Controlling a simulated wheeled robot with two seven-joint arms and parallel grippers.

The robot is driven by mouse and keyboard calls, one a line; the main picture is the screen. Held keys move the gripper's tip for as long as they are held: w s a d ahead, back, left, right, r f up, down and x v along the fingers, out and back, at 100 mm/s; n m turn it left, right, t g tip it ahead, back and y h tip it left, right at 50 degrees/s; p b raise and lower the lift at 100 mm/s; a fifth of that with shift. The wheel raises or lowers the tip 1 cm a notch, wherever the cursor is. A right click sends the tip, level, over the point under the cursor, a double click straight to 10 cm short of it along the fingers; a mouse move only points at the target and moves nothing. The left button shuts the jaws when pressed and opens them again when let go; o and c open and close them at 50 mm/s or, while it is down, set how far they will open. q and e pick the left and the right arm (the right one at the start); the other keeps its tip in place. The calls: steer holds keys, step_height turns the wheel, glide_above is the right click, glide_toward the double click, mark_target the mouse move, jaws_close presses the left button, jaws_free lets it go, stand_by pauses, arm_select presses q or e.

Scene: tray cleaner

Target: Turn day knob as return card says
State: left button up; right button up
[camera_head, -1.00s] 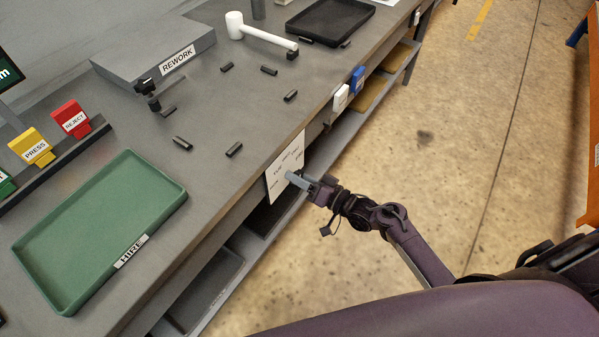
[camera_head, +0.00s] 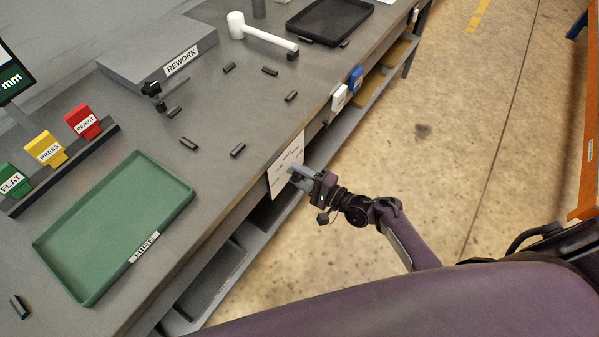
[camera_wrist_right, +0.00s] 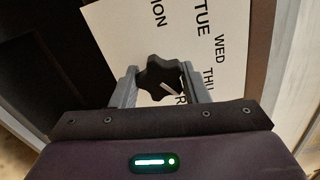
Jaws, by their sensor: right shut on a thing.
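The day knob (camera_wrist_right: 162,77) is a black lobed knob with a white pointer line, on a white day panel (camera_wrist_right: 120,30) on the bench's front. In the right wrist view the panel reads TUE, WED, THU and partly hidden words; the pointer slants toward the lower right, near the partly covered word by the right finger. My right gripper (camera_wrist_right: 165,88) is shut on the knob, one finger each side. In the head view the right gripper (camera_head: 303,180) is at the panel (camera_head: 284,165), hiding the knob. No return card can be made out. My left gripper is out of view.
On the bench are a green tray (camera_head: 62,228), a grey REWORK block (camera_head: 130,68), a white mallet (camera_head: 262,33), a black tray (camera_head: 300,28), coloured FLAT, PRESS and REJECT tags (camera_head: 45,148) and several small dark pieces.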

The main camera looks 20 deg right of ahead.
steer(key=m+p, duration=0.1)
steer(key=m, duration=0.3)
steer(key=shift+m, duration=0.4)
stand_by(0.4)
steer(key=o, duration=1)
steer(key=v, duration=0.7)
steer(key=shift+s+d+p, duration=0.25)
steer(key=shift+s+p, duration=0.05)
steer(key=shift+p, duration=0.05)
